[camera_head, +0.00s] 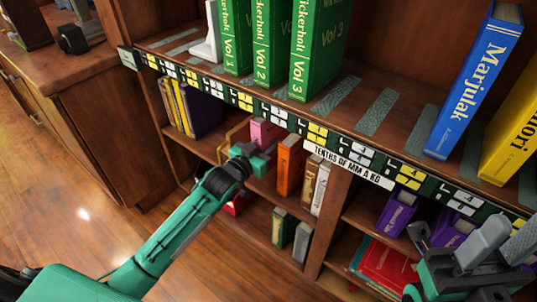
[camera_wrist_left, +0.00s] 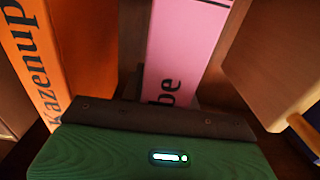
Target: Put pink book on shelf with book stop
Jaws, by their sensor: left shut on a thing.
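The pink book (camera_head: 266,131) stands on the shelf below the top one, beside an orange book (camera_head: 288,166). My left gripper (camera_head: 256,154) reaches into that shelf and is shut on the pink book. Its fingers are mostly hidden in the head view. The left wrist view shows the pink spine (camera_wrist_left: 186,50) upright just past the gripper. The white book stop (camera_head: 209,40) stands on the top shelf, left of the green volumes (camera_head: 270,40). My right gripper (camera_head: 490,245) is at the lower right, in front of the shelves; its jaw gap is unclear.
The orange book (camera_wrist_left: 72,50) is close on the left in the wrist view, and a wooden block-like piece (camera_wrist_left: 270,65) is on the right. A labelled shelf edge (camera_head: 350,165) runs above the left gripper. Blue (camera_head: 475,85) and yellow (camera_head: 515,125) books lean on the top shelf.

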